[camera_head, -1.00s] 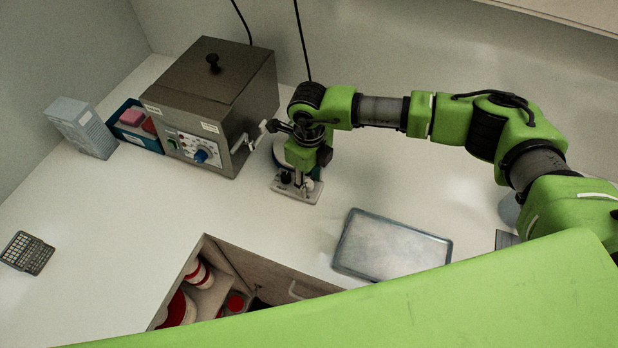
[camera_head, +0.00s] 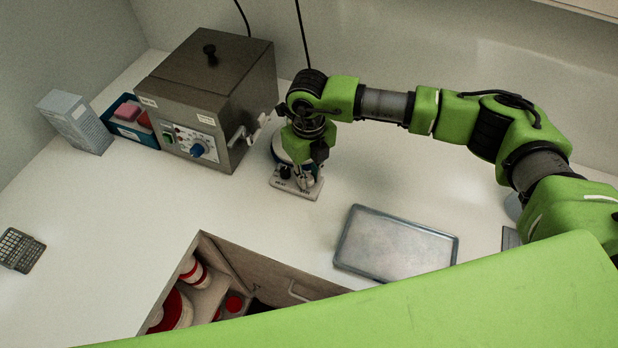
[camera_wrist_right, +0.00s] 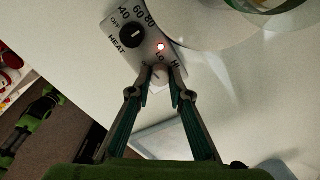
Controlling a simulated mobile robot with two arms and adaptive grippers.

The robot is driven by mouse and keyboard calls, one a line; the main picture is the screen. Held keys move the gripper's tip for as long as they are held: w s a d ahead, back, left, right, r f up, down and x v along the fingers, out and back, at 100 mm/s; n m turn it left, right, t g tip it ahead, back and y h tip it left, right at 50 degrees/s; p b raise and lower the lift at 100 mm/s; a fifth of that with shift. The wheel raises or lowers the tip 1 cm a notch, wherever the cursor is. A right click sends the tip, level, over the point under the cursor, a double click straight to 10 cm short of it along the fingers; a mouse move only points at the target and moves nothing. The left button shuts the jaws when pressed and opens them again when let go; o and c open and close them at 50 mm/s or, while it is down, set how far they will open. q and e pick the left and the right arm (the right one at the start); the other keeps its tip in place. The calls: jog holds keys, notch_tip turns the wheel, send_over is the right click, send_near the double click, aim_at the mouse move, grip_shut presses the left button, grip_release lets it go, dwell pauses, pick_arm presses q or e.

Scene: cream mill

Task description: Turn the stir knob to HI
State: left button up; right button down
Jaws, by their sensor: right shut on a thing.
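The hotplate stirrer (camera_head: 283,183) stands on the bench below my right wrist, and its front panel (camera_wrist_right: 112,48) fills the top of the right wrist view. The pale stir knob (camera_wrist_right: 160,77) sits between the LO and HI labels. My right gripper (camera_wrist_right: 159,79) is shut on this knob, with one finger on each side. The fingers cover part of the knob, and I cannot tell where it points.
A metal water bath (camera_head: 200,90) with a blue knob and a side tap (camera_head: 240,133) stands left of the stirrer. A metal tray (camera_head: 395,245) lies to the right. An open drawer (camera_head: 222,262) holds red and white items. The bench front-left is mostly clear.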

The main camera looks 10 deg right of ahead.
jog(key=m+b, duration=0.4)
jog(key=m, duration=0.1)
jog(key=shift+f+m, duration=0.1)
jog(key=shift+m, duration=0.3)
jog(key=m+b, duration=0.3)
jog(key=m, duration=0.2)
jog(key=shift+w+a, duration=0.1)
jog(key=m+b, duration=0.1)
jog(key=m, duration=0.3)
jog(key=shift+m+b, duration=0.4)
jog(key=shift+r+m+b, duration=0.2)
jog(key=shift+m+b, duration=0.3)
jog(key=shift+m, duration=1.5)
jog(key=shift+w, duration=0.1)
jog(key=c, duration=1.9)
grip_release()
